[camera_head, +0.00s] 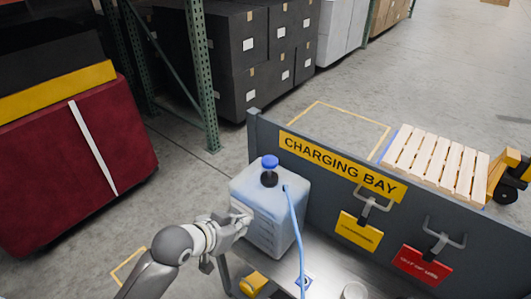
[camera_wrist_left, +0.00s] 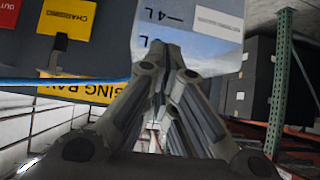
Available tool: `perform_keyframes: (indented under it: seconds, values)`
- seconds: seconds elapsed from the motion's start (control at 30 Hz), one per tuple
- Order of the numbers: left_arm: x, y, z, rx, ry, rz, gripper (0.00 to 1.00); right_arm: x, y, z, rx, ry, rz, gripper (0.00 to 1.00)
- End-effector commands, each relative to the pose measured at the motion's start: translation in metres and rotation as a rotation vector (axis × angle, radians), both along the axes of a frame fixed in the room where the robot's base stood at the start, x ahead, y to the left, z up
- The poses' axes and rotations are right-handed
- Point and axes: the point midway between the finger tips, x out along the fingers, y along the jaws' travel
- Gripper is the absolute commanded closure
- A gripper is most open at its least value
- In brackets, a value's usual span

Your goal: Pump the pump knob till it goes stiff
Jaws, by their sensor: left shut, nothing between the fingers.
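The blue pump knob (camera_head: 270,162) sits upright on a dark collar on top of a translucent, pale blue jug (camera_head: 265,205). A thin blue hose (camera_head: 293,220) runs from the jug's top down to the bench. My left gripper (camera_head: 238,222) is at the jug's left front side, below the level of the knob. It is shut and empty. In the left wrist view the shut fingers (camera_wrist_left: 168,58) point at the jug wall (camera_wrist_left: 200,48), which carries upside-down volume marks; I cannot tell if they touch. The knob is not visible there. My right gripper is not in view.
A grey panel (camera_head: 318,200) with a yellow "CHARGING BAY" sign (camera_head: 340,167) stands behind the jug. Yellow (camera_head: 358,232) and red (camera_head: 422,264) tags hang from handles on it. A yellow item (camera_head: 254,284) is near the bench front. Dark boxes and a rack post stand behind.

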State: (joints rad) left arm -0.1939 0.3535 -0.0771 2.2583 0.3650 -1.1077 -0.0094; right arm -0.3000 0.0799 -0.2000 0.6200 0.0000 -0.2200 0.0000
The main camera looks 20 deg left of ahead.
Motion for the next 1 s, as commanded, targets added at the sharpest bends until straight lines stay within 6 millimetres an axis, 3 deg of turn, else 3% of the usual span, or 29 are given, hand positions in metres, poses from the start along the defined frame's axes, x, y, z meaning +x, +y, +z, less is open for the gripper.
perform_keyframes:
  seconds: [0.03,0.1,0.2,0.4,0.53,0.87,1.0]
  values:
    - [0.024,0.005,0.021,-0.015,-0.072,-0.010,1.00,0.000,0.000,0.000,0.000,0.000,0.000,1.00]
    - [0.050,0.010,0.049,-0.046,-0.161,-0.021,1.00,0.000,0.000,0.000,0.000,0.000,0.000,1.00]
    - [0.079,0.018,0.085,-0.089,-0.269,-0.030,1.00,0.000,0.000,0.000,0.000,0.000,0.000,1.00]
    - [0.108,0.030,0.130,-0.138,-0.389,-0.036,1.00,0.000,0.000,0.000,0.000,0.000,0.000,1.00]
    - [0.112,0.032,0.138,-0.148,-0.410,-0.035,1.00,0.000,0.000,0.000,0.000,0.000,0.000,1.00]
    - [0.113,0.031,0.138,-0.148,-0.410,-0.035,1.00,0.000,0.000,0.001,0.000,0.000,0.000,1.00]
    - [0.122,0.029,0.137,-0.150,-0.410,-0.033,1.00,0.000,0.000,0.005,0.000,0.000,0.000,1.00]
